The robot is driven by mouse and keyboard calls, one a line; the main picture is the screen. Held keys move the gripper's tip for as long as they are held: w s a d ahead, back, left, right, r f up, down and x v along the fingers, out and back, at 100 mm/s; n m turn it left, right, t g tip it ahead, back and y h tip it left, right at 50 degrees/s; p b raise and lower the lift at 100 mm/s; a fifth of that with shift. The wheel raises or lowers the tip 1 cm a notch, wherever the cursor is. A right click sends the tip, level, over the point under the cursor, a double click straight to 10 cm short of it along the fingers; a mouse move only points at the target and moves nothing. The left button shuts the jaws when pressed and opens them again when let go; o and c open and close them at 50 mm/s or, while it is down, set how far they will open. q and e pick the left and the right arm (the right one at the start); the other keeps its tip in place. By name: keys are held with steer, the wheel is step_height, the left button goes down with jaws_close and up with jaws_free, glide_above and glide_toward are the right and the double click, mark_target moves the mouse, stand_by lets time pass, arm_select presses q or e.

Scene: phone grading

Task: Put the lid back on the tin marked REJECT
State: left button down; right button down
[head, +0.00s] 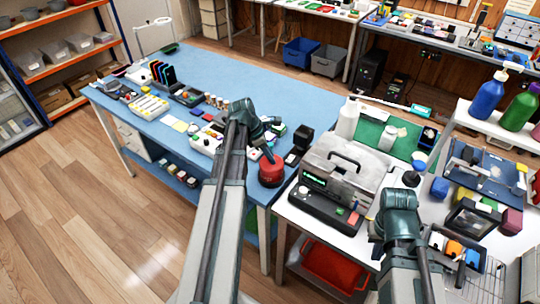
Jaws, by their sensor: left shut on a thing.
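A round red tin (271,176) stands near the front right corner of the blue-topped table. No marking on it is readable at this size. My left gripper (268,156) is right at the top of the red tin, pointing down. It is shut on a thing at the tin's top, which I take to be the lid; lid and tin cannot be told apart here. My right gripper (411,179) is over the white table on the right, away from the tin. Its fingers are too small and hidden to tell open from shut.
The blue table (285,98) has free room behind the tin and small items along its left side. A grey machine with a handle (343,172) stands right of the tin. A small black box (303,138) is behind the tin. Bottles (487,96) stand at the far right.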

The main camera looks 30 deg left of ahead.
stand_by(0.3)
arm_select(q)
steer(key=c, duration=0.6)
jaws_free()
steer(key=shift+c, duration=0.2)
steer(key=shift+o, duration=0.2)
steer(key=o, duration=0.4)
steer(key=shift+o, duration=0.2)
steer(key=shift+r+p, duration=3.5)
steer(key=shift+r, duration=0.05)
